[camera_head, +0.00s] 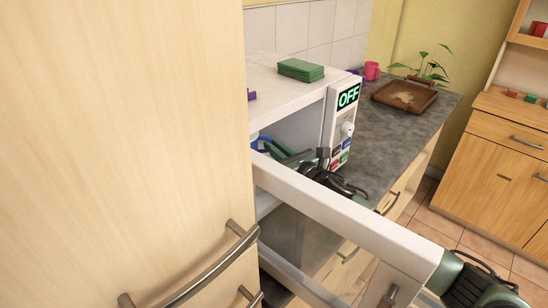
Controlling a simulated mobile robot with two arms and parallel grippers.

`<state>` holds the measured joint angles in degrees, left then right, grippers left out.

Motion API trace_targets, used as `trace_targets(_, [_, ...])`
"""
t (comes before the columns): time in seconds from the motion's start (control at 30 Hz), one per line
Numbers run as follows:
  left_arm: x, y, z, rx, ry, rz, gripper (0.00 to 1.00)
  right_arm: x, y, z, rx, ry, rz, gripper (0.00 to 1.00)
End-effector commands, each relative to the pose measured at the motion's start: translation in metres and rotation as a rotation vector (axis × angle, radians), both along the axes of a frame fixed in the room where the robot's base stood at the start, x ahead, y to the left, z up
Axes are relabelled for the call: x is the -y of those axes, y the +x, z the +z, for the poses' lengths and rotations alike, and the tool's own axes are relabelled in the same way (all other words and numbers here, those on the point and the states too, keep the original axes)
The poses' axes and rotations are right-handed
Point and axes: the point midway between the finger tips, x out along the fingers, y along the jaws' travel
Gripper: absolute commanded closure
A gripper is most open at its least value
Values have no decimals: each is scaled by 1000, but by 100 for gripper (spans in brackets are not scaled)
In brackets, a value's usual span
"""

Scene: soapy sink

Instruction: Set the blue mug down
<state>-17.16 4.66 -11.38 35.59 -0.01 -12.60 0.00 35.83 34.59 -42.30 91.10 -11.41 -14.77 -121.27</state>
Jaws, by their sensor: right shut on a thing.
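The blue mug (255,141) shows only as a small blue patch inside the open white microwave (286,56). The fridge-like wooden panel at left hides the rest of it. My right gripper (270,149) reaches into the microwave from the right, behind the open door (345,208), and is shut on the blue mug. I cannot tell whether the mug touches the microwave floor. My left gripper is not in view.
The microwave panel reads OFF. Green sponges (300,69) lie on its top. On the dark counter (385,140) stand a brown tray (404,96), a pinkish-red mug (372,71) and a plant (430,67). A tall wooden panel (120,130) blocks the left; counter in front of the tray is clear.

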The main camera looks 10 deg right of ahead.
Motion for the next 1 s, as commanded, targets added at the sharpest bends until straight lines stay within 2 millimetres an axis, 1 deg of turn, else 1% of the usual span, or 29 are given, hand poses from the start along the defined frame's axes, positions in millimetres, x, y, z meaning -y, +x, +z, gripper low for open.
trace_targets(0.1, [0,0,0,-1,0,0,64,-1,0,-19,-4,7,0,100])
trace_targets(0.17, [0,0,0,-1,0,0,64,-1,0,-26,-3,6,0,100])
trace_targets(0.27, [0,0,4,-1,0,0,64,-2,3,-30,1,7,0,100])
trace_targets(0.6, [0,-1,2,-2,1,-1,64,-2,3,-34,2,3,1,100])
trace_targets(0.63, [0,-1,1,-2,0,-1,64,-2,3,-38,-3,-1,-1,87])
trace_targets(0.67, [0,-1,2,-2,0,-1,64,-2,3,-37,-2,-1,-1,78])
trace_targets(0.7, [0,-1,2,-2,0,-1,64,-2,3,-37,-3,-1,-1,68])
trace_targets(1.0, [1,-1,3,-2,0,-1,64,-2,3,-36,-3,0,-1,68])
